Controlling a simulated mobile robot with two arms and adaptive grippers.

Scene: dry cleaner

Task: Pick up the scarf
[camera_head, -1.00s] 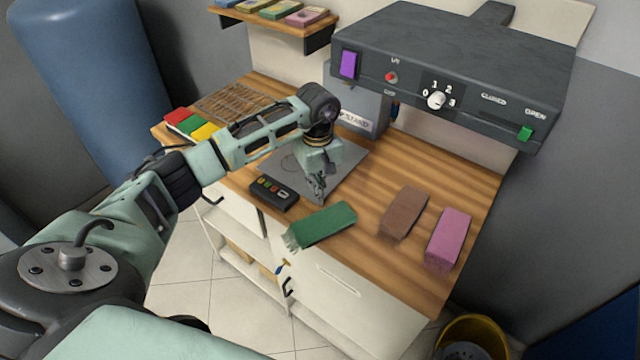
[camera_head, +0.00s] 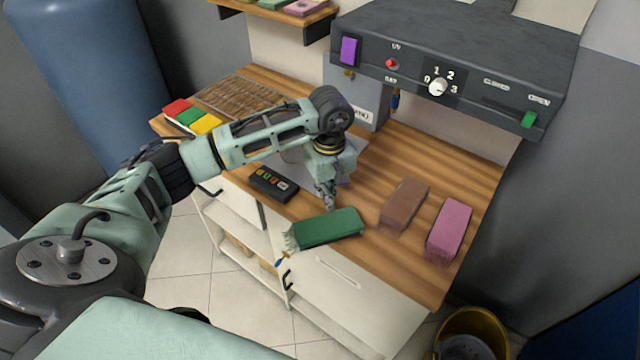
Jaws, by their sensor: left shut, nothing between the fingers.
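Three folded, fringed cloths that look like scarves lie on the wooden counter (camera_head: 385,262). The green scarf (camera_head: 328,229) lies at the front edge, its pale fringe pointing left over the edge. The brown scarf (camera_head: 405,203) lies to its right, and the pink scarf (camera_head: 450,228) is farthest right. My left gripper (camera_head: 330,207) points down, shut and empty, just behind the green scarf's back edge. Whether its tips touch the scarf I cannot tell. My right gripper is not in view.
A dark control box (camera_head: 273,184) with coloured buttons sits left of the green scarf. A grey machine (camera_head: 450,75) with a dial overhangs the counter's back. A yellow bucket (camera_head: 472,335) stands on the floor at right.

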